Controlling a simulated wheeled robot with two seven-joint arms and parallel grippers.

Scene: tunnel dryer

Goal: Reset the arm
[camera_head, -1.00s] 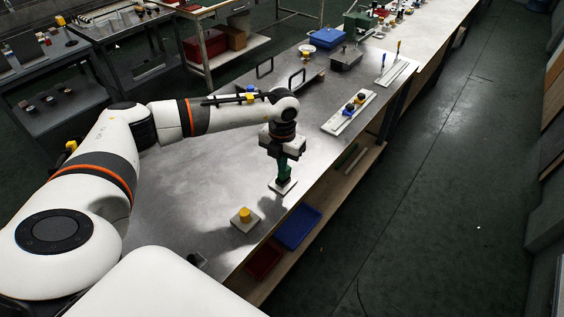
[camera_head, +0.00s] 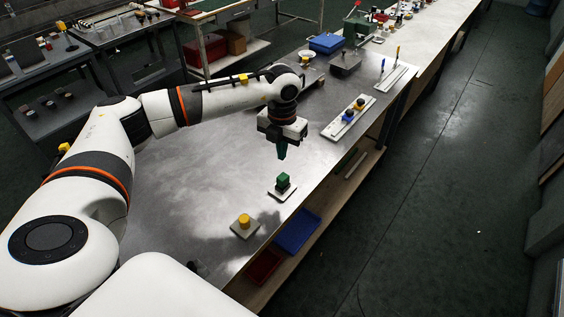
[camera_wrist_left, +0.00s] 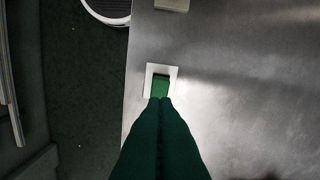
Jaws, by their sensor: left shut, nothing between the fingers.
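My left gripper (camera_head: 281,153) hangs above the metal table (camera_head: 190,180), fingers pointing down, shut and empty. Below it and apart from it, a green block (camera_head: 283,180) sits on a small pale square plate (camera_head: 286,194). In the left wrist view the shut fingers (camera_wrist_left: 160,102) reach up from the bottom edge, and the green block (camera_wrist_left: 160,87) on its plate shows just past their tips. My right gripper is not in view.
A yellow cylinder (camera_head: 243,220) stands on another small plate near the table's front edge. A white strip with blue and yellow pieces (camera_head: 347,116) lies farther along. Blue (camera_head: 297,230) and red (camera_head: 264,266) bins sit on the lower shelf. The table's middle is clear.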

